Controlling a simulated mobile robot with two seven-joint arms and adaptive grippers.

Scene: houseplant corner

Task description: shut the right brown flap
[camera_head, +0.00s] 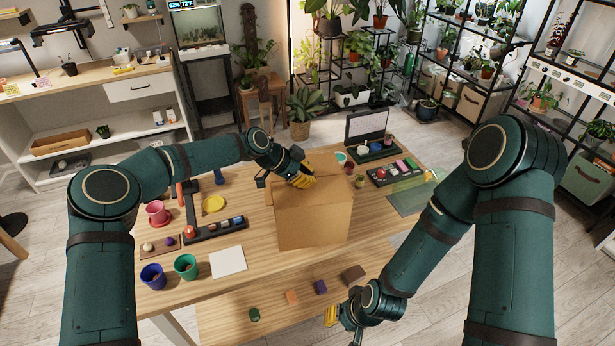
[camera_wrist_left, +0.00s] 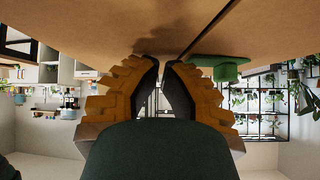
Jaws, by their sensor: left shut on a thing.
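The cardboard box (camera_head: 312,222) stands on the wooden table with its top flaps lying about flat. The right brown flap (camera_head: 335,185) is part of this top, and a thin dark seam crosses the cardboard in the left wrist view. My left gripper (camera_head: 303,179) is at the top of the box. Its yellow fingers (camera_wrist_left: 164,68) are close together against the cardboard, shut on what looks like the right brown flap; their tips hide the exact contact. My right gripper (camera_head: 331,316) is low at the table's front edge, away from the box, mostly hidden by its arm.
Left of the box are a black tool tray (camera_head: 215,231), a blue pot (camera_head: 153,276), a green pot (camera_head: 186,266) and a white sheet (camera_head: 228,262). Several small blocks lie along the front.

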